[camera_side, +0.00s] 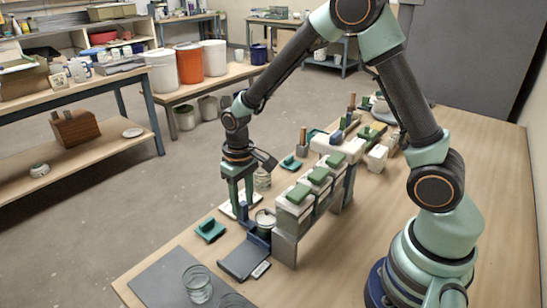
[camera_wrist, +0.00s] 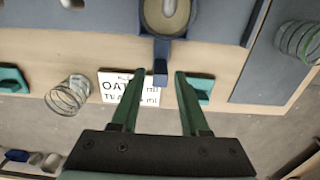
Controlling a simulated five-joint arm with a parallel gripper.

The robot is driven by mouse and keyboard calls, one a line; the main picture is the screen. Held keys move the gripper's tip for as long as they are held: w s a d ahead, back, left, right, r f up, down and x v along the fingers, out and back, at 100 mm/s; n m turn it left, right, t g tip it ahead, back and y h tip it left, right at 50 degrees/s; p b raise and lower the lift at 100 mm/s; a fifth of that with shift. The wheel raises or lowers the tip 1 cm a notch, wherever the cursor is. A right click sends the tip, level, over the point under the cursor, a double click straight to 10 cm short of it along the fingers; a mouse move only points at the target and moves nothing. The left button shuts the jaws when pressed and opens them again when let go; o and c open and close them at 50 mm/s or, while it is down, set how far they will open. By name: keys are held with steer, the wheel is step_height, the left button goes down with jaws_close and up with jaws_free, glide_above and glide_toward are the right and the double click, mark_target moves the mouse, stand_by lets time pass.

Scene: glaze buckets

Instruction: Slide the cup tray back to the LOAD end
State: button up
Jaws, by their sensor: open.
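The cup tray (camera_wrist: 177,47) is a blue holder with a short upright handle tab (camera_wrist: 160,75) on its near side in the wrist view. It carries a round cup (camera_wrist: 166,14) with pale contents. In the side view the cup (camera_side: 265,218) sits beside the grey stand of the lidded bins, with the blue tray (camera_side: 259,239) under it. My gripper (camera_wrist: 157,74) points down and is open. In the wrist view its green fingers appear on either side of the handle tab, with gaps visible. I cannot tell its height from this view. The side view also shows my gripper (camera_side: 243,214) beside the tray.
Several bins with green lids (camera_side: 320,177) stand right of the tray. A glass jar (camera_side: 262,180) stands behind, another glass (camera_side: 197,284) in front on a grey mat (camera_side: 160,285). Teal blocks (camera_side: 210,230) and a printed white card (camera_wrist: 113,88) lie nearby.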

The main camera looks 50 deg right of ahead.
steer(key=shift+c, duration=0.3)
jaws_close()
steer(key=shift+a, duration=3.95)
steer(key=shift+o, duration=0.5)
jaws_free()
step_height(320, 180, up, 7)
